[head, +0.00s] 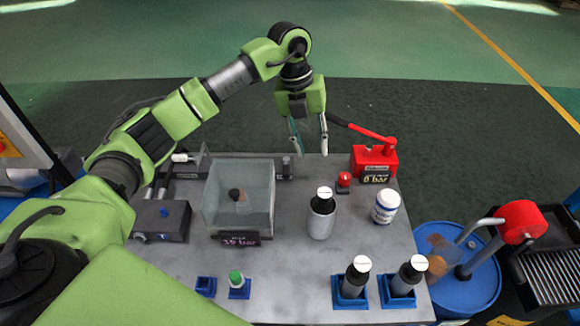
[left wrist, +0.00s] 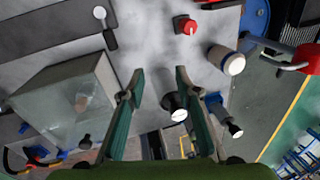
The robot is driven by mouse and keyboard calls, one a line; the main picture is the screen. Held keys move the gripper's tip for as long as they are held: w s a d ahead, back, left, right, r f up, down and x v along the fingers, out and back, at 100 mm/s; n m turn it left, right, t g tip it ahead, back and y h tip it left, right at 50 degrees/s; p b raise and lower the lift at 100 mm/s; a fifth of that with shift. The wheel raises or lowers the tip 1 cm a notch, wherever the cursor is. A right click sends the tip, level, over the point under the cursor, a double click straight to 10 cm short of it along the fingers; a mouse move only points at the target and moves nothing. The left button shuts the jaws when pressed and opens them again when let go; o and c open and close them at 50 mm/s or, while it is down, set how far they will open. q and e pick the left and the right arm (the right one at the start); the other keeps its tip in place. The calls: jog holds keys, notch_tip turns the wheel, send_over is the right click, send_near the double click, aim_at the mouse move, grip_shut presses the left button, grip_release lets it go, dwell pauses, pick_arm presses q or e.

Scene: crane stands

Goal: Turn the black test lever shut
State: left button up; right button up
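A small dark lever (head: 287,166) stands at the back edge of the bench, just right of the clear box; I take it for the black test lever. In the left wrist view it is a black arm (left wrist: 110,38) with a pale round end, pointing up the picture. My left gripper (head: 309,132) is open and empty, fingers pointing down, above the bench's back edge and to the right of the lever. In the left wrist view its fingers (left wrist: 158,76) are well apart, with the lever outside them to the left. My right gripper is not in view.
A clear box (head: 240,200) with a pressure label stands left of the lever. A red pump (head: 374,165) with a long handle, a red knob (head: 344,180), a grey bottle (head: 321,215) and a white jar (head: 386,206) stand to the right. Two bottles sit in blue holders in front.

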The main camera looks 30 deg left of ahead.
aim_at(286, 172)
pick_arm(q)
jog(key=a+r+n+y, duration=0.1)
jog(key=a+r+y, duration=0.1)
jog(key=a, duration=0.5)
jog(key=shift+g, duration=0.3)
notch_tip(286, 172, down, 14)
jog(key=p, duration=0.2)
jog(key=shift+p, duration=0.35)
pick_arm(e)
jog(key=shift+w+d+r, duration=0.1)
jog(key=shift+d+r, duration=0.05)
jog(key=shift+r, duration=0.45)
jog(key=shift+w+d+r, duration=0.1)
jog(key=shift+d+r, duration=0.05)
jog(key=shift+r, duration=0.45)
pick_arm(q)
jog(key=shift+d, duration=0.1)
grip_shut()
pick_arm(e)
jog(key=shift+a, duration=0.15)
